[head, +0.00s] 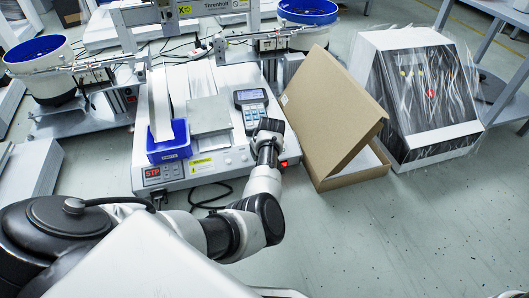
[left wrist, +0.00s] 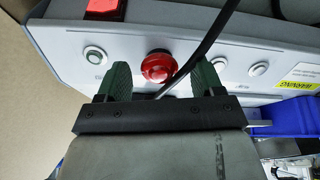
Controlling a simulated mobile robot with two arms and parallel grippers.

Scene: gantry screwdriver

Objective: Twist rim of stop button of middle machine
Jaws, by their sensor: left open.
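The middle machine (head: 236,75) stands ahead of me, with a front panel of buttons and a red-lit STP display. Its red round stop button (left wrist: 158,66) shows in the left wrist view; in the head view my arm hides it. My left gripper (left wrist: 162,75) is open, with one green finger on each side of the button. A gap shows between the button and each finger, wider on the right. In the head view the gripper (head: 268,131) is at the right part of the machine's front. My right gripper is out of view.
A black cable (left wrist: 205,45) crosses close beside the stop button. Other round buttons (left wrist: 95,55) flank it. A blue bin (head: 169,143) sits at the machine's left front. An open cardboard box (head: 335,115) stands close on the right. A wrapped console (head: 425,95) is farther right.

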